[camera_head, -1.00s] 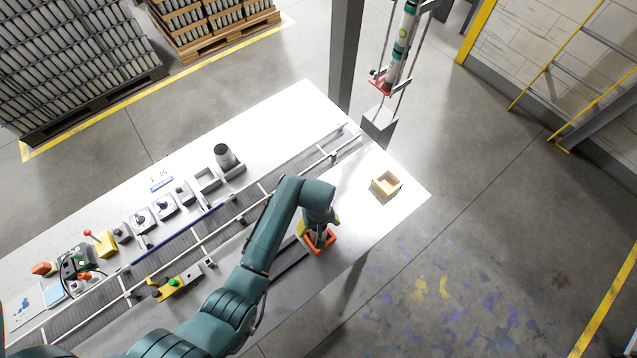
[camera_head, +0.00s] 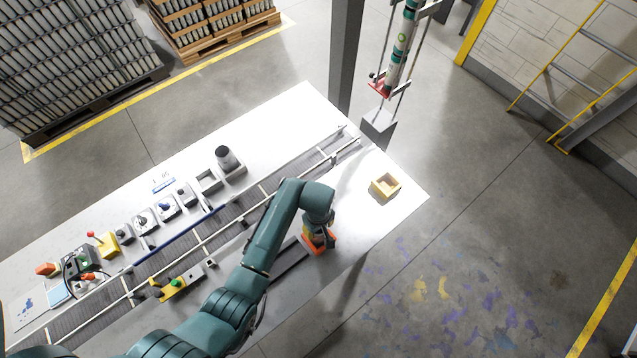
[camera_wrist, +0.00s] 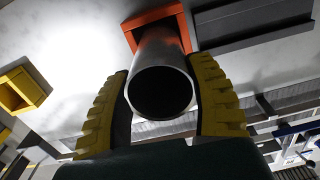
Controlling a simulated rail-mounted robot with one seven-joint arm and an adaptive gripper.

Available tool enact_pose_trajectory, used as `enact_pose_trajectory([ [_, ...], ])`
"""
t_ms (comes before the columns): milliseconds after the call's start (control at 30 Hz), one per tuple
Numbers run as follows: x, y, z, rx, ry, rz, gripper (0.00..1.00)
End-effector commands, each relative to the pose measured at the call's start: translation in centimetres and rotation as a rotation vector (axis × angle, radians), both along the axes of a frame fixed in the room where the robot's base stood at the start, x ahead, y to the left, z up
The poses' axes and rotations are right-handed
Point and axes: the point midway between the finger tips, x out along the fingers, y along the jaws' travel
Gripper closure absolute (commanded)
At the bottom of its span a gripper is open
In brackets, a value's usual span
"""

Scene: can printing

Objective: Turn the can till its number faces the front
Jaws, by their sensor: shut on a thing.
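The can (camera_wrist: 162,58) shows in the wrist view as a plain grey metal cylinder with a dark open end toward the camera. My gripper (camera_wrist: 162,95) is shut on it, one yellow-padded finger on each side. The can's far end stands at an orange holder (camera_wrist: 178,14); I cannot tell how deep it sits. No number shows on the visible part of the can. In the head view my gripper (camera_head: 317,233) is over the orange holder (camera_head: 322,248) at the table's front edge, and my arm hides most of the can.
A yellow open box (camera_head: 386,186) stands to the right on the white table (camera_head: 290,110). A conveyor (camera_head: 250,200) runs behind my gripper. Another can (camera_head: 224,155) stands in a grey holder beyond it. A dark grey channel (camera_wrist: 250,22) lies beside the orange holder.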

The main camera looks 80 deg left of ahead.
Motion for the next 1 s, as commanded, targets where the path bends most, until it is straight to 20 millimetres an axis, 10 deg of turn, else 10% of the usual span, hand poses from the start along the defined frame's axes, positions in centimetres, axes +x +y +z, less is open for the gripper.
enact_pose_trajectory([
  [1000,0.04,0.04,-0.04,0.0,0.0,0.843,0.76],
])
